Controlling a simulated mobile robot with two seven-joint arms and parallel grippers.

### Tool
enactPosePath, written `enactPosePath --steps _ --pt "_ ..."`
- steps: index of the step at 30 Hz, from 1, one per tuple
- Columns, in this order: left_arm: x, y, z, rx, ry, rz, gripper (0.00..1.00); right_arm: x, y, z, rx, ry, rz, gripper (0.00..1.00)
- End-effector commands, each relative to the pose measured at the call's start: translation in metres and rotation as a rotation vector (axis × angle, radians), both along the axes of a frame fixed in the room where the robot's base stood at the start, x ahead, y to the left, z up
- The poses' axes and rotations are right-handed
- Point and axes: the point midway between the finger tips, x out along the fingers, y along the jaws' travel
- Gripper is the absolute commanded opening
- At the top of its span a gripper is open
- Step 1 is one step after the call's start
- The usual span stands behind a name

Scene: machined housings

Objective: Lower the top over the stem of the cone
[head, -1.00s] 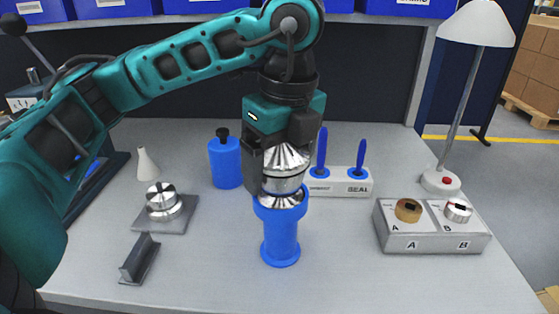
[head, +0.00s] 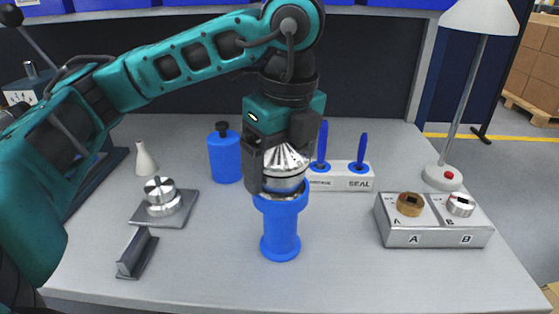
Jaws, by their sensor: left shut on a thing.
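My left gripper (head: 283,168) is shut on a silver metal top (head: 284,184) with a ribbed, tapered upper part. It holds the top upright over a blue stand (head: 280,225) with a flared cup and a round foot. The lower edge of the top is at or just inside the cup's rim; I cannot tell whether it is seated. The cone and its stem are hidden behind the top and the cup wall. My right gripper is not in view.
A blue canister (head: 225,158) stands behind left. A stepped metal part on a plate (head: 163,203), a grey bracket (head: 137,255) and a white cone-shaped bottle (head: 145,160) lie left. A white rack with blue pins (head: 342,178), a knob box (head: 430,225) and a lamp (head: 443,178) are right.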

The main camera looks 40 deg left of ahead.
Motion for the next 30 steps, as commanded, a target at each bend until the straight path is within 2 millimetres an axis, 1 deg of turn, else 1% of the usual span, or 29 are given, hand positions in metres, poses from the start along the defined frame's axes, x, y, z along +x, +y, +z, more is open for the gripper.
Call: enactPosePath --steps 7,8,12,19,22,26,30 --pt "0.0 0.0 -0.004 0.0 -0.001 0.0 0.48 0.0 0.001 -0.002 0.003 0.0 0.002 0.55" --pt "0.0 0.0 -0.003 0.0 -0.001 0.0 0.88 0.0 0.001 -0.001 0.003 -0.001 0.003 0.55" --pt "0.0 0.0 -0.003 0.0 0.0 0.0 1.0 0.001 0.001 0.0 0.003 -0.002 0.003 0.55" --pt "0.0 0.0 -0.002 0.0 0.0 0.0 1.0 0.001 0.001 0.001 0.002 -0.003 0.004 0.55" --pt "0.0 -0.001 0.006 0.0 -0.002 0.0 1.0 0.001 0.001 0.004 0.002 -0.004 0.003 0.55" --pt "0.0 -0.003 0.029 0.0 -0.005 -0.001 1.0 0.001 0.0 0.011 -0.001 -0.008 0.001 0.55" --pt "-0.001 -0.007 0.059 0.001 -0.005 0.0 1.0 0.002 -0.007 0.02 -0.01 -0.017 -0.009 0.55"
